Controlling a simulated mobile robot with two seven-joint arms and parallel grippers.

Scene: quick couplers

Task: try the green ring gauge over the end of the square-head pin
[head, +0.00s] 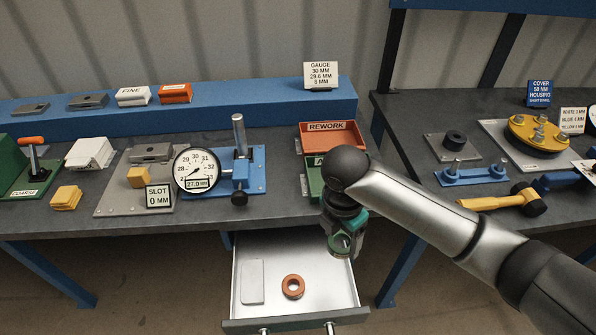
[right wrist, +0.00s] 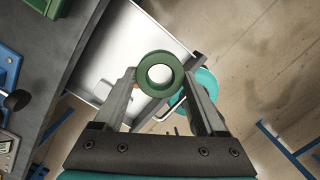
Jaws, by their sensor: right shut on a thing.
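The green ring gauge (right wrist: 141,75) is between the two fingers of my right gripper (right wrist: 160,80), with its hole facing the wrist camera. My right gripper (head: 341,242) is shut on it and hangs above the right side of the open drawer; the ring (head: 343,246) shows only partly in the head view. A grey upright cylinder (head: 239,136) stands in a blue fixture on the left bench. I cannot tell whether it is the square-head pin. No square head shows clearly. My left gripper is not in view.
The open drawer (head: 307,259) holds an orange ring (head: 293,286) and a pale flat plate (head: 253,281). A dial gauge (head: 196,169) stands left of the fixture. A red REWORK bin (head: 345,137) and a green bin (head: 313,174) are behind my right gripper.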

